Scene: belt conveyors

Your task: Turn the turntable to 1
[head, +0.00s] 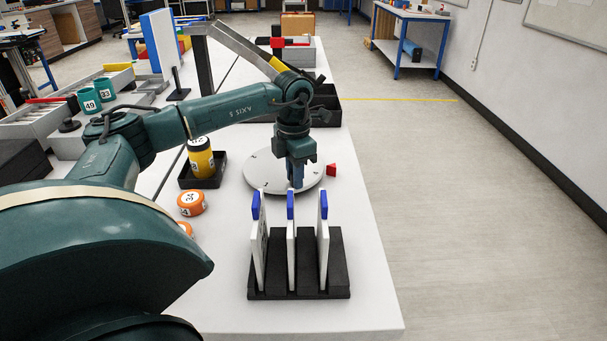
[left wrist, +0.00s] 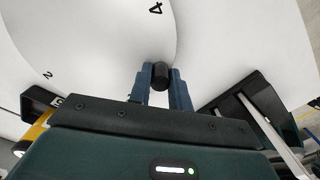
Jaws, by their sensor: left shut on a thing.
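The turntable (head: 258,176) is a round light-grey disc on the white table in the head view. Part of its face, with the numerals 2 and 4, shows in the left wrist view (left wrist: 95,45). A red pointer (head: 331,170) stands beside its right edge. My left gripper (head: 296,184) reaches down at the near side of the disc. In the left wrist view my left gripper (left wrist: 161,80) is shut on a dark round knob (left wrist: 161,72) at the disc's rim. The knob is hidden in the head view. My right gripper is not in view.
A black rack (head: 338,265) with upright white panels with blue tops stands just in front of the turntable. A yellow-black canister sits in a black tray (head: 217,175) to the left, near orange numbered pucks (head: 191,203). A black bin (head: 327,105) stands behind.

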